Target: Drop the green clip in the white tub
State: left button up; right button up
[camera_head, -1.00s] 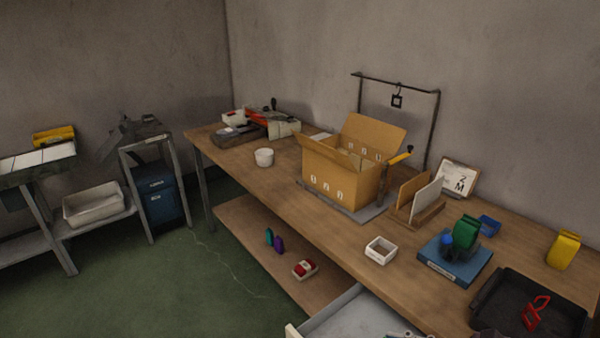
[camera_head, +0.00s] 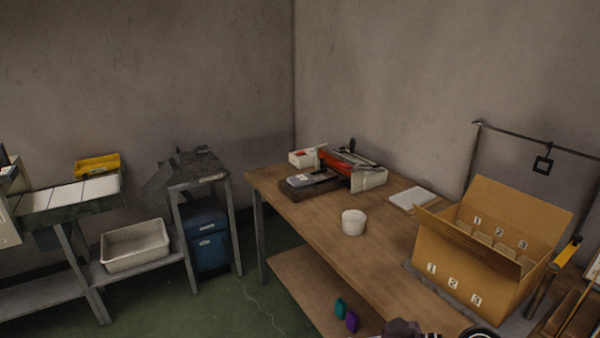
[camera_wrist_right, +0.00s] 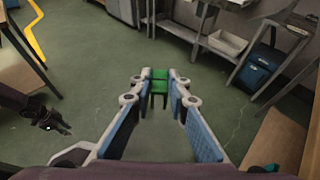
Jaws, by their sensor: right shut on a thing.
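The green clip (camera_wrist_right: 159,88) is between the fingertips of my right gripper (camera_wrist_right: 159,78) in the right wrist view, held above the green floor. My right gripper is shut on it. A round white tub (camera_head: 353,222) stands on the wooden table in the head view. A larger rectangular white tub (camera_head: 135,246) sits on the low grey shelf at the left. It also shows in the right wrist view (camera_wrist_right: 228,43), beyond the gripper. A dark gripper-like part, seemingly my left gripper (camera_wrist_right: 55,124), shows at the left of the wrist view; its opening is unclear.
A cardboard box (camera_head: 480,253) stands on the wooden table (camera_head: 320,225) at the right. A blue cabinet (camera_head: 207,238) stands under a grey stand beside the shelf. A yellow bin (camera_head: 98,165) is above the shelf. Open green floor (camera_head: 215,305) lies in front.

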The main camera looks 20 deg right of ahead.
aim_at(354, 230)
jog(key=i+z, duration=0.1)
jog(key=i, duration=0.4)
jog(key=i+j+z, duration=0.15)
jog(key=i, duration=0.35)
jog(key=i+j+z, duration=0.1)
jog(key=i, duration=0.45)
jog(key=i+j+z, duration=0.15)
jog(key=z, duration=0.3)
jog(key=i+j+z, duration=0.25)
jog(key=z, duration=0.2)
jog(key=i+j+z, duration=0.25)
jog(key=z, duration=0.2)
jog(key=i+j+z, duration=0.15)
jog(key=j+z, duration=0.3)
jog(key=i+j+z, duration=0.1)
jog(key=j+z, duration=0.2)
jog(key=j, duration=0.15)
jog(key=j+z, duration=0.3)
jog(key=j, duration=0.2)
jog(key=i, duration=0.05)
